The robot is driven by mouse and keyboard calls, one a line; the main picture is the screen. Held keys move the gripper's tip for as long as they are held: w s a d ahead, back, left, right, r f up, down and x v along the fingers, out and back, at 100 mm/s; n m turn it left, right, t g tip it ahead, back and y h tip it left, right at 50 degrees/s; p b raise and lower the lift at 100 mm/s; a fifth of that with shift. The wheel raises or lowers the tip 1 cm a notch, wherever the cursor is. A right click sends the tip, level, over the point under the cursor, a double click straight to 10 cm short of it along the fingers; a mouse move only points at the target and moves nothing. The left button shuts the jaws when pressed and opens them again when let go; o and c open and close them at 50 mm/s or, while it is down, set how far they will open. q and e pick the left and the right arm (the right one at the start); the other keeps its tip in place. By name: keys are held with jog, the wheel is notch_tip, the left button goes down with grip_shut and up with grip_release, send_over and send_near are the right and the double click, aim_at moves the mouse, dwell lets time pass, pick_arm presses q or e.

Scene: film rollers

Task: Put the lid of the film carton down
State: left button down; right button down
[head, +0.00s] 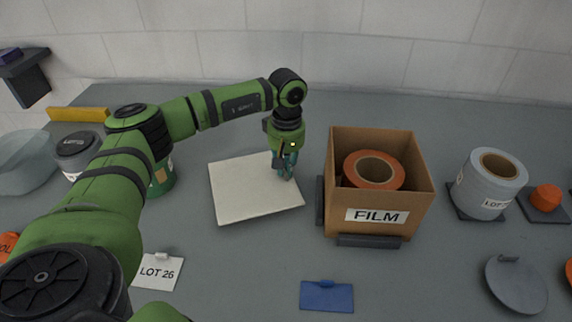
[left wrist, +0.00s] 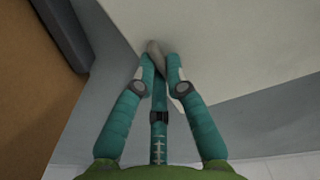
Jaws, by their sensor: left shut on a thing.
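The lid (head: 245,192) is a flat cream-white square panel just left of the film carton, level and at or very near the table top. The carton (head: 385,228) is an open brown box labelled FILM, with an orange roll (head: 360,168) inside. My left gripper (head: 287,176) points down at the lid's right edge, shut on its small grey grip. The left wrist view shows the fingertips (left wrist: 160,62) closed around this grip (left wrist: 154,47), beside the pale lid (left wrist: 225,40). Whether the lid touches the table is unclear. My right gripper is not in view.
Dark brackets (head: 368,241) stand by the carton. A grey-blue roll (head: 478,185), an orange knob (head: 545,197) and a grey disc (head: 516,285) are to the right. A LOT 26 card (head: 158,272) and a blue tag (head: 327,297) lie in front. A green container (head: 163,178) is left.

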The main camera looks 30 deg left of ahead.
pick_arm(q)
jog(key=shift+f, duration=0.1)
jog(key=c, duration=1.3)
grip_release()
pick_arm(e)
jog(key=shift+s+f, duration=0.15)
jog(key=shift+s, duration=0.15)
pick_arm(q)
jog(key=shift+r, duration=0.55)
notch_tip(320, 180, up, 11)
jog(key=shift+d+r+b, duration=0.1)
jog(key=shift+r+b, duration=0.05)
jog(key=shift+b, duration=0.6)
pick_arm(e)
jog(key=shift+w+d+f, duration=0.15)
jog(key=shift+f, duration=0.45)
